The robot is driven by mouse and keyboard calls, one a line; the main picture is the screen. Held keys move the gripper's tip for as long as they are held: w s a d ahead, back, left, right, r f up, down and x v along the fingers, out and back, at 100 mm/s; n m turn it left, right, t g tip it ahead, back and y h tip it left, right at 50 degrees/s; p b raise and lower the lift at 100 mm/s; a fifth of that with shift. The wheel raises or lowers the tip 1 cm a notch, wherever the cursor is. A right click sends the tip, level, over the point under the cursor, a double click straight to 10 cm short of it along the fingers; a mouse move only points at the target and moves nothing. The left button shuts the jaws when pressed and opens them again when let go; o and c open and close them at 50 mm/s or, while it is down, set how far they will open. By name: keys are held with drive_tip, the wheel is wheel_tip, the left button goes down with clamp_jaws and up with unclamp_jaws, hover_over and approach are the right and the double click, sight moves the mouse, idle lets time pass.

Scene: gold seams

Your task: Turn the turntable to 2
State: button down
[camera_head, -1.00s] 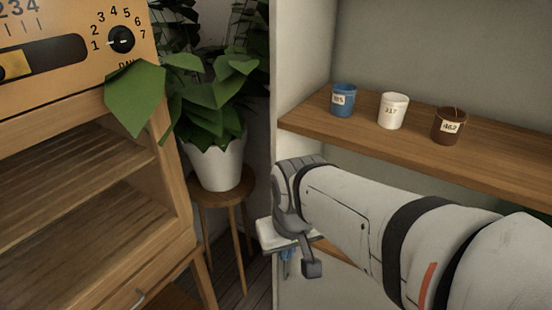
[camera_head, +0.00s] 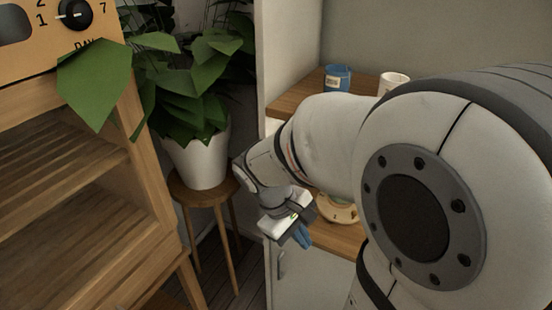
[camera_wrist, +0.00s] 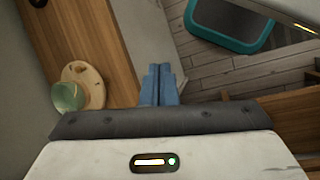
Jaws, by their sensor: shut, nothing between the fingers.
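The turntable is a round, pale wooden disc (camera_head: 340,212) on the lower wooden shelf, with small dark marks on its rim too small to read surely. My arm hides most of it in the head view. In the wrist view the turntable (camera_wrist: 96,82) lies left of my fingers, with a green rounded object (camera_wrist: 68,96) on it. My gripper (camera_head: 303,238) has blue fingers and is left of and a little in front of the turntable, apart from it. In the wrist view my gripper (camera_wrist: 160,72) is shut and empty.
A blue cup (camera_head: 337,78) and a white cup (camera_head: 393,83) stand on the upper shelf (camera_head: 298,92). A potted plant (camera_head: 197,160) on a stool (camera_head: 205,190) and a wooden cabinet (camera_head: 120,210) stand left. A teal-rimmed tray or bin (camera_wrist: 232,42) shows in the wrist view.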

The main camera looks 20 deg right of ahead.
drive_tip(key=w+d+f+n+h+b, duration=0.3)
drive_tip(key=w+f+n+h+b, duration=0.1)
drive_tip(key=w+f+n+h, duration=0.25)
drive_tip(key=w+d+f+n+h+b, duration=0.3)
drive_tip(key=w+d+f+n+h, duration=0.1)
drive_tip(key=w+f+n+h, duration=0.25)
drive_tip(key=shift+m+t, duration=0.3)
drive_tip(key=shift+t, duration=0.1)
drive_tip(key=d, duration=0.4)
drive_tip(key=d+f+b, duration=0.1)
drive_tip(key=d, duration=0.4)
drive_tip(key=d+f, duration=0.1)
drive_tip(key=d, duration=0.3)
drive_tip(key=shift+s+d, duration=0.25)
drive_tip(key=shift+s, duration=0.1)
